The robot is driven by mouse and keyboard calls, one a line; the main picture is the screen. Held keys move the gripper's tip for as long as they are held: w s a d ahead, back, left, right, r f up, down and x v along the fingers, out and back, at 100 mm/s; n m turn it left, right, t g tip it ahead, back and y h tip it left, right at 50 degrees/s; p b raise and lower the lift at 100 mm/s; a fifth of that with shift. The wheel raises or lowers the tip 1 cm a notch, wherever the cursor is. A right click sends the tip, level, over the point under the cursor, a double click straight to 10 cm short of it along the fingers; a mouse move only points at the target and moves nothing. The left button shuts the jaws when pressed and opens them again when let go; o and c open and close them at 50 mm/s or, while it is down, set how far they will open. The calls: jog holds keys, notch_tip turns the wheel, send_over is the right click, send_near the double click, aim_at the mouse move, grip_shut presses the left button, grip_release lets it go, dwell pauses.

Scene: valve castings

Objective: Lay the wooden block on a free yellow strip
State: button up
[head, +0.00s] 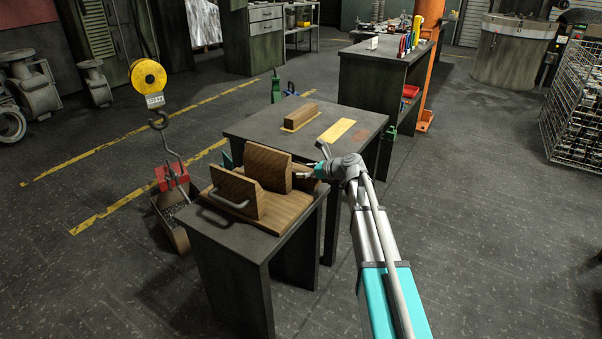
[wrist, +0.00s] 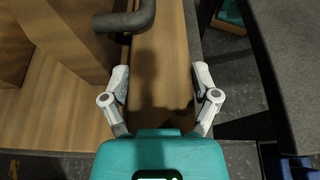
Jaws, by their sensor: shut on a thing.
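My gripper (wrist: 162,80) has its two grey fingers on either side of a long strip of brown wood, the wooden block (wrist: 160,65), at the far edge of a wooden carrier (head: 282,215). In the head view my gripper (head: 314,172) is at the carrier's right end, and the held block is mostly hidden there. A free yellow strip (head: 337,130) lies on the larger grey table (head: 250,122). Another yellow strip (head: 289,129) beside it bears a second wooden block (head: 300,115).
The carrier has two upright boards (head: 237,191) and a grey handle (head: 224,199), and stands on a smaller table (head: 225,232). The handle (wrist: 125,20) is close ahead of my fingers. A hoist hook (head: 160,122) hangs at left.

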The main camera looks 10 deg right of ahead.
jog(key=shift+w+a, duration=0.45)
jog(key=shift+a, duration=0.15)
jog(key=shift+d+f+b, duration=0.4)
jog(key=shift+f+b, duration=0.15)
jog(key=shift+f, duration=0.2)
jog(key=shift+a, duration=0.1)
jog(key=o, duration=1.2)
jog(key=shift+c, duration=0.2)
jog(key=p+v, duration=0.4)
jog(key=v, duration=0.8)
jog(key=shift+s, duration=0.1)
